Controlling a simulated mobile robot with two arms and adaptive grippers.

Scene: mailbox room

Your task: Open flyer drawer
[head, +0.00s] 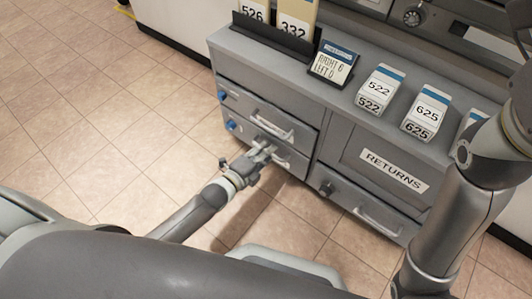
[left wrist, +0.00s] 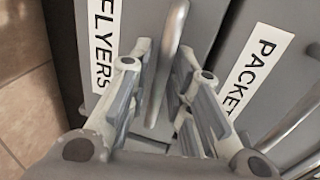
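The flyer drawer (head: 240,138) is the lower of two grey drawers at the left of the cabinet, and its front looks flush. Its FLYERS label (left wrist: 103,45) shows in the left wrist view; in the head view my gripper and the angle hide it. My left gripper (head: 262,152) is at this lower drawer. In the left wrist view its fingers (left wrist: 165,85) stand apart, one on each side of the drawer's handle (left wrist: 172,45), with small gaps visible. Part of the handle is hidden between the fingers. My right gripper is out of view.
The PACKETS drawer (left wrist: 255,75) sits directly above, with its own handle (head: 272,122). A RETURNS panel (head: 393,170) and another handled drawer (head: 350,200) are to the right. Number cards (head: 380,85) and a note stand (head: 333,65) are on top. The tiled floor (head: 110,110) at left is clear.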

